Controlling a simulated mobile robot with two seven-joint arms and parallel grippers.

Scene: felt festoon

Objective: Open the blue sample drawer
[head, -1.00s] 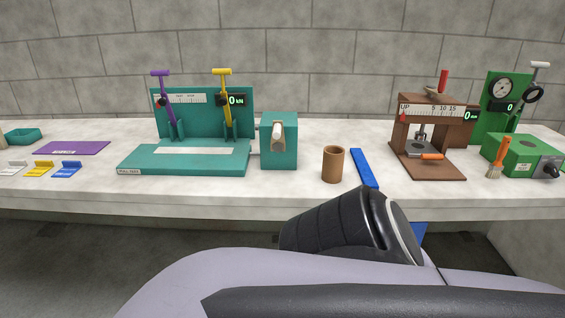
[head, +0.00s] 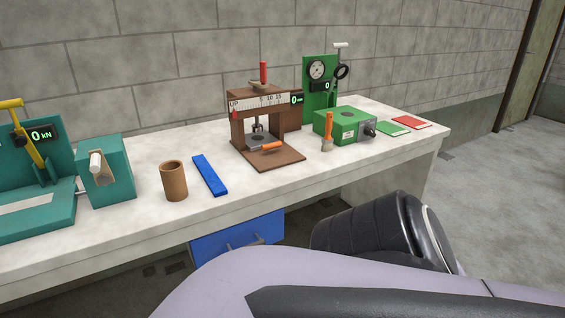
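The blue sample drawer (head: 236,236) is under the bench top, below the blue strip and the brown press. Its front has a dark bar handle (head: 243,243). My arm hides its lower right part. I cannot tell for sure from this angle whether it is fully closed. One of my arms crosses the bottom of the head view, with a dark ribbed part in front of the bench. Neither gripper's fingers are in view.
On the bench (head: 130,232) stand a teal pull tester (head: 107,172), a brown cup (head: 174,180), a blue strip (head: 210,174), a brown press (head: 265,120) and a green device (head: 343,125). Green (head: 393,126) and red (head: 411,122) cards lie at the right end. Open floor lies right.

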